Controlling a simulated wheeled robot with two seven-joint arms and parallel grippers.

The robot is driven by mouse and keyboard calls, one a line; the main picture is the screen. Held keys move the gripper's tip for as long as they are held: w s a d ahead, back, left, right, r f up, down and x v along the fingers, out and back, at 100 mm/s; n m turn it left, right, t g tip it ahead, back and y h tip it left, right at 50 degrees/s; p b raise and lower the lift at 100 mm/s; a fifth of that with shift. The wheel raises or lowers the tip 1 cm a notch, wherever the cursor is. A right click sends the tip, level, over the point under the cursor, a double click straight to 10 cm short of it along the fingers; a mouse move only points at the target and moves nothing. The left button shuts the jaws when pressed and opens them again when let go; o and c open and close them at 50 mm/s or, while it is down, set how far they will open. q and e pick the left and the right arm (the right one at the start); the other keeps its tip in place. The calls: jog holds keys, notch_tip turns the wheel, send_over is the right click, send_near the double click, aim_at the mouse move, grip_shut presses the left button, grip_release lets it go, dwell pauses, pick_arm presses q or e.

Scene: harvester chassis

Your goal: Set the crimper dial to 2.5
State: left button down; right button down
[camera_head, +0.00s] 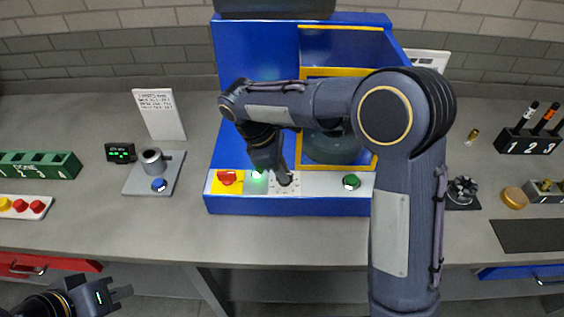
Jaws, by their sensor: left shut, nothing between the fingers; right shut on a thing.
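The crimper is the large blue machine (228,60) with yellow edging at the middle of the bench. Its front panel carries a red switch on a yellow plate (226,180), a lit green lamp (257,174), a white dial plate (285,188) and a green button (351,181). My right gripper (284,178) points down at the dial plate and is shut on the dial, which it mostly hides. The dial's setting and the scale figures are too small to read. My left gripper (120,293) is shut and empty at the lower left, in front of the bench and away from the crimper.
A white note card (159,114), a small display (121,152) and a grey cup fixture (154,161) stand left of the crimper. A green numbered rack (38,166) is at far left. A black numbered holder (527,141) is at far right. The bench front is clear.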

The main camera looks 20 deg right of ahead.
jog(key=shift+w+m+g+y+p, duration=0.1)
jog(key=shift+m+g+y+p, duration=0.45)
jog(key=shift+m, duration=1.15)
jog(key=shift+p, duration=0.3)
jog(key=c, duration=1.4)
grip_release()
jog(key=shift+c, duration=0.2)
jog(key=shift+r, duration=0.1)
jog(key=v, duration=0.7)
jog(key=shift+a+r+b, duration=0.2)
jog(key=shift+r+b, duration=0.05)
jog(key=shift+b, duration=0.05)
jog(key=shift+w, duration=0.15)
